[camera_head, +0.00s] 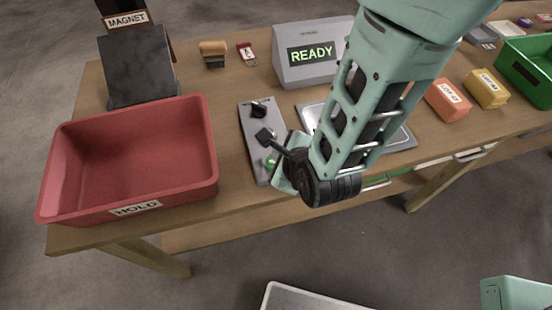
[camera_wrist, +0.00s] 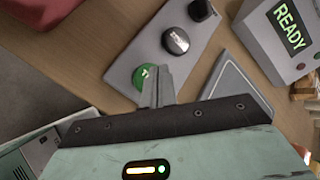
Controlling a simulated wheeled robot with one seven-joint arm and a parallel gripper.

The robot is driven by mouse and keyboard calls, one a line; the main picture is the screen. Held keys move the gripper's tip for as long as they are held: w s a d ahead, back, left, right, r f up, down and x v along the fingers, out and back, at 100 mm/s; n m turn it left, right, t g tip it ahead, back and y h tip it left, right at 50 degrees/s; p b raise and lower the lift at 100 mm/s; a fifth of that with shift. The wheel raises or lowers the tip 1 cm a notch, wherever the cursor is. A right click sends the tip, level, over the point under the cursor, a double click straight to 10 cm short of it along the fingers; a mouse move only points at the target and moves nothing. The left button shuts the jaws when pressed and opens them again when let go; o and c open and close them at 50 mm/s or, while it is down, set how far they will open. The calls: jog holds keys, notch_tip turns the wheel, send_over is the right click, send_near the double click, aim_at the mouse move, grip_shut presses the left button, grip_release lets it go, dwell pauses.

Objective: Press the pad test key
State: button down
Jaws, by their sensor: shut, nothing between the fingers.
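A grey key panel (camera_head: 250,127) lies on the table between the red bin and the metal plate. I cannot tell from lettering which is the pad test key. My gripper (camera_wrist: 158,72) is shut and empty, its fingertips right beside the green key and partly covering it. Contact cannot be told. In the head view my wrist partly hides the green key (camera_head: 270,162).
A red bin (camera_head: 208,185) labelled HOLD stands left of the panel. A grey display box (camera_head: 290,75) reads READY behind it. A metal plate (camera_head: 310,110) lies to the right, partly under my arm. Orange (camera_head: 448,100) and yellow blocks (camera_head: 486,88) and a green bin (camera_head: 535,90) are farther right.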

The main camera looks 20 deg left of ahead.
jog(key=shift+f, duration=0.15)
jog(key=shift+f+b, duration=0.3)
jog(key=shift+b, duration=0.25)
jog(key=shift+f+b, duration=0.4)
jog(key=shift+b, duration=0.1)
dwell(0.4)
jog(key=shift+r, duration=0.1)
jog(key=shift+r+p, duration=0.45)
jog(key=shift+r, duration=0.35)
jog(key=shift+r+p, duration=1.55)
jog(key=shift+r, duration=0.95)
